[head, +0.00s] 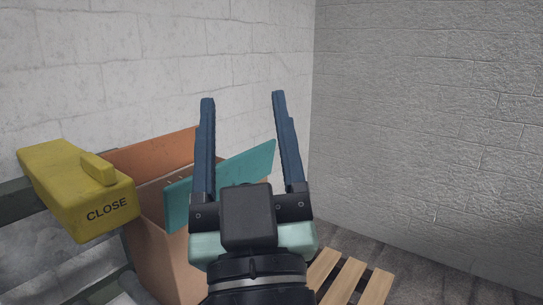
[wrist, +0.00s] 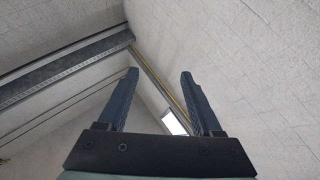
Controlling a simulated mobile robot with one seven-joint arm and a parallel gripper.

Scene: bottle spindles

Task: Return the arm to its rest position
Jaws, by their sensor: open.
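My gripper (head: 243,97) stands in the middle of the head view with its two dark blue fingers pointing up. The fingers are parallel, wide apart and hold nothing. In the wrist view my gripper (wrist: 159,73) is also open and empty, and it points at the upper walls and ceiling. In the head view it appears in front of an orange-brown box and a teal panel and hides part of both. I cannot tell how far it is from them.
A yellow block marked CLOSE (head: 80,192) is at the left. The orange-brown box (head: 160,245) holds the teal panel (head: 178,205). A wooden pallet (head: 348,279) lies low at right. Brick walls (head: 420,130) meet in a corner behind. A metal beam (wrist: 70,62) crosses overhead.

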